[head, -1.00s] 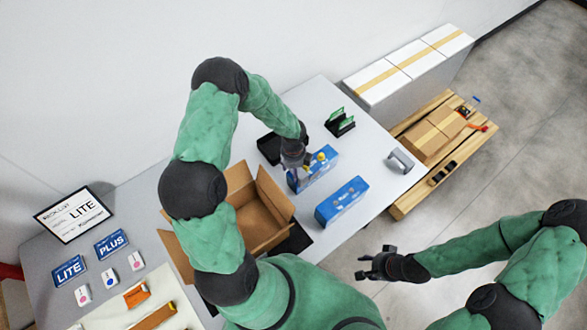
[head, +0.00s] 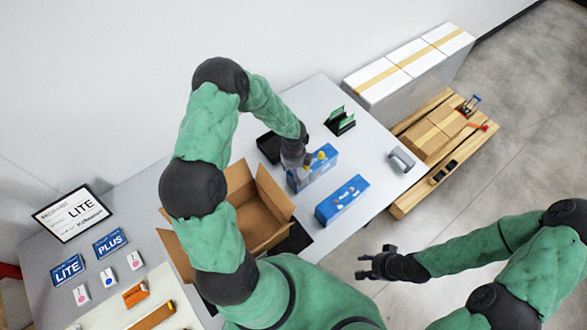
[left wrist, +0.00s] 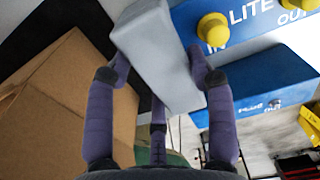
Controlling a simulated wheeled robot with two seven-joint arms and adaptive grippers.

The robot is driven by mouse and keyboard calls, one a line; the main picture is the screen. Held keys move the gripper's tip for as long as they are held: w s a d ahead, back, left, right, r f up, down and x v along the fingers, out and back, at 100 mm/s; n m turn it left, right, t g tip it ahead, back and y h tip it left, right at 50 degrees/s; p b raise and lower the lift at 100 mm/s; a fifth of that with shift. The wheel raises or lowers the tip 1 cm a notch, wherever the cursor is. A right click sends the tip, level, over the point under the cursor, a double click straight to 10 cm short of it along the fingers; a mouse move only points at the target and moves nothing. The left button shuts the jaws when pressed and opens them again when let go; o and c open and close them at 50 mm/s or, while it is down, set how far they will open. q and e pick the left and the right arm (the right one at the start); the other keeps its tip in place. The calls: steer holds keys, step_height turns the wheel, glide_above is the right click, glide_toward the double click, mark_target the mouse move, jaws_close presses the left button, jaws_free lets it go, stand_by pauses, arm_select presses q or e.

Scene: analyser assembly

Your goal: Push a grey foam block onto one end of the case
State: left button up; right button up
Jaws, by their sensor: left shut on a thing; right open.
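The grey foam block (left wrist: 157,50) is between the fingers of my left gripper (left wrist: 158,68) in the left wrist view. The blue LITE case (left wrist: 238,25), with yellow knobs, is right beside the block; I cannot tell if the block is seated on its end. In the head view my left gripper (head: 294,161) is at the left end of this case (head: 320,171), and the block is hidden there. A second blue case (head: 341,203), marked PLUS in the left wrist view (left wrist: 262,84), lies nearer me. My right gripper (head: 377,263) is open and empty, off the table's front side.
An open cardboard box (head: 268,207) stands left of the cases. A black tray (head: 269,147), a green-and-black rack (head: 340,121) and a grey bracket-shaped piece (head: 401,159) are on the table. The table (head: 375,150) is bare between the rack and the grey piece.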

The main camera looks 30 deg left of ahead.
arm_select(q)
steer(key=shift+f+b, duration=1)
steer(key=shift+f, duration=0.25)
stand_by(1.2)
steer(key=o, duration=1)
steer(key=shift+r, duration=0.15)
steer(key=shift+r+p, duration=2.95)
steer(key=shift+r, duration=0.45)
